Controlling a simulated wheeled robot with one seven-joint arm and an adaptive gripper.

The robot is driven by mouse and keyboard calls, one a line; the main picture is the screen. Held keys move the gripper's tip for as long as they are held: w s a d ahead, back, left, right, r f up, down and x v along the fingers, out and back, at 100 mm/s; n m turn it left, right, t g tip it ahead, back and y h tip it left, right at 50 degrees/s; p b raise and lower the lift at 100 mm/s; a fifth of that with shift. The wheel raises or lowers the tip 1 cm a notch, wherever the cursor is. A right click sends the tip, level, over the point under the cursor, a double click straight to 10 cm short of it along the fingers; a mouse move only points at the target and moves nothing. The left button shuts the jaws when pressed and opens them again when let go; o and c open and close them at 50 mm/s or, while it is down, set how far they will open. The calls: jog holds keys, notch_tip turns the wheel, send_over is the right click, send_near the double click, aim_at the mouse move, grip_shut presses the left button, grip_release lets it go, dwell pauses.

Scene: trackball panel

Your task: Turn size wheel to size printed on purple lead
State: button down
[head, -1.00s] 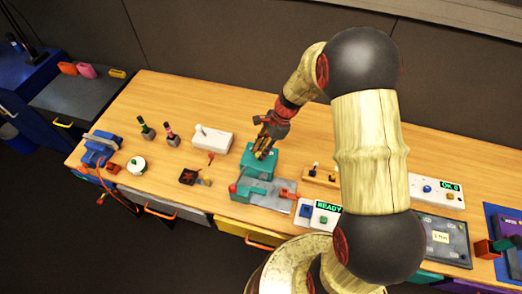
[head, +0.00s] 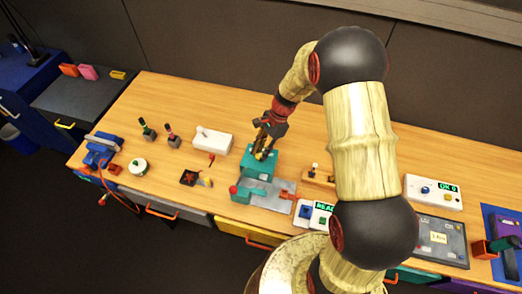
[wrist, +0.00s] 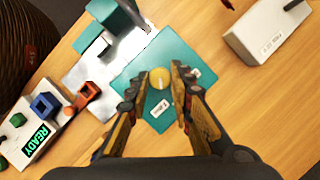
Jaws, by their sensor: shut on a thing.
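The yellow round wheel (wrist: 160,78) sits on top of the teal device (wrist: 128,85), seen from above in the wrist view with a thin pale line across it. My gripper (wrist: 161,80) is shut on the wheel, one finger on each side. In the head view my gripper (head: 264,153) points down at the back of the teal device (head: 258,165). I cannot make out a purple lead.
A box with a READY display (wrist: 37,141) and a red clamp-like part (wrist: 87,96) stand close to the teal device. A white switch box (head: 212,141) is to its left. Several other devices crowd the right. Bare wood lies behind the teal device.

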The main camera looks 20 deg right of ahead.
jog(key=n+p, duration=0.1)
jog(key=n, duration=0.1)
jog(key=n+g, duration=0.1)
jog(key=n, duration=0.1)
jog(key=shift+w+a+r+g+h+p, duration=0.1)
jog(key=shift+w+g+h+p, duration=0.1)
jog(key=shift+g+h+p, duration=0.15)
jog(key=shift+w+n+g+h+p, duration=0.1)
jog(key=shift+n+g+h+p, duration=0.3)
jog(key=shift+n, duration=1.2)
jog(key=c, duration=1.6)
grip_release()
jog(key=v, duration=1.1)
jog(key=shift+w+r, duration=0.2)
jog(key=shift+r, duration=0.15)
jog(key=shift+s, duration=0.1)
